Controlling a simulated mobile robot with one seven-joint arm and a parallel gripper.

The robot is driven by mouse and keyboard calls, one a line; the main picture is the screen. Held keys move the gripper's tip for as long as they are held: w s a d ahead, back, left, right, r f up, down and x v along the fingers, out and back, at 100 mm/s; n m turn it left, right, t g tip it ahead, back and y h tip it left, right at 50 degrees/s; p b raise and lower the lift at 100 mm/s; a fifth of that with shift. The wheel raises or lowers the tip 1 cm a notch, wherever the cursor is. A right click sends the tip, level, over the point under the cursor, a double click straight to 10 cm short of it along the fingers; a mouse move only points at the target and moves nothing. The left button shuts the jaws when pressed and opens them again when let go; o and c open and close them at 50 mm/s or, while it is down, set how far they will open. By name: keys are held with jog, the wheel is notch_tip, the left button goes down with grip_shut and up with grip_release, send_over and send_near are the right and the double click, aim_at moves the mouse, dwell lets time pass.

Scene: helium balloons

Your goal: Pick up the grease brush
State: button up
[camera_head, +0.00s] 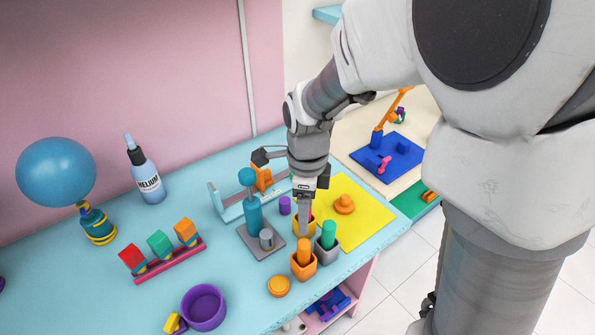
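I cannot tell for sure which thing is the grease brush. My gripper (305,214) points down over the front part of the blue table, among small cups. Its fingers are seen edge-on, so their opening is unclear. A yellow-orange cup (296,227) with something pink in it is right at the fingertips and partly hidden by them. Just in front stand an orange cup (303,270) with an orange-handled piece (304,250) upright in it, and a grey cup (327,254) with a green-handled piece (328,234).
A blue pump stand (254,215) is left of my gripper. A yellow mat (355,212) with an orange knob lies right. A helium bottle (147,177), a balloon (55,172), coloured blocks (160,245) and a purple bowl (204,307) are farther left. The table's front edge is close.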

aim_at(304, 243)
notch_tip(304, 243, down, 8)
jog(key=shift+f, duration=0.15)
jog(key=shift+s+f, duration=0.1)
jog(key=shift+f, duration=2.55)
jog(key=shift+a, duration=0.1)
grip_shut()
